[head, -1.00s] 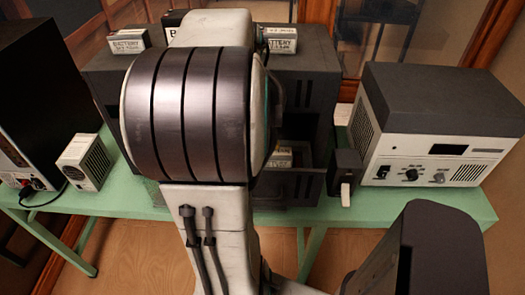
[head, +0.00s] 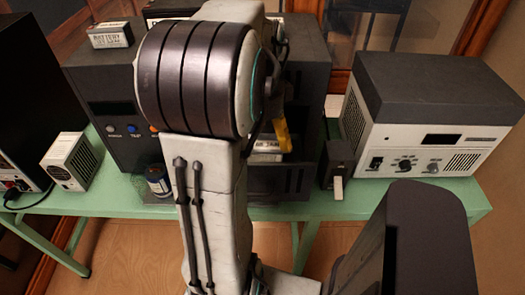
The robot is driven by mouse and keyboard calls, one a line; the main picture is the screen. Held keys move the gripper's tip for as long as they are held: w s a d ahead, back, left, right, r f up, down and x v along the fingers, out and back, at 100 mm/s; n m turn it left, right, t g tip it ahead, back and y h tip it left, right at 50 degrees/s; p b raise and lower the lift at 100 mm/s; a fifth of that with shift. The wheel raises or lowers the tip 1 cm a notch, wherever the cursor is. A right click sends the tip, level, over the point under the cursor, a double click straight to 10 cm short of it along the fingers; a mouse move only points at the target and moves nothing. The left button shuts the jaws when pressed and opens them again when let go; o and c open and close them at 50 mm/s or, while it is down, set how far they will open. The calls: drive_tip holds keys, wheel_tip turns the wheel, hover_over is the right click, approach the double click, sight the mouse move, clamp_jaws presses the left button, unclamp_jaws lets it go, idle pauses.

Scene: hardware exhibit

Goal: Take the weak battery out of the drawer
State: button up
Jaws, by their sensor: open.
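The dark drawer (head: 285,183) stands open at the front of the dark cabinet, right of my arm. A battery with a white label (head: 267,146) shows at the drawer, partly covered by my arm. I cannot tell its charge. My gripper (head: 284,132) is mostly hidden behind my arm. A tilted yellow strip shows there just above the drawer, seemingly part of a finger. My gripper is open, close to the labelled battery; I cannot tell whether they touch.
The dark cabinet (head: 108,88) has buttons and a battery (head: 110,35) on top. A dark block (head: 337,160) and a white-fronted instrument (head: 400,125) stand right of the drawer.

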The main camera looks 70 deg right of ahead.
sight(263, 148)
drive_tip(key=shift+d+f, duration=0.15)
drive_tip(key=shift+f, duration=1.4)
drive_tip(key=shift+d+f, duration=0.15)
drive_tip(key=shift+f, duration=1.35)
drive_tip(key=c, duration=1.4)
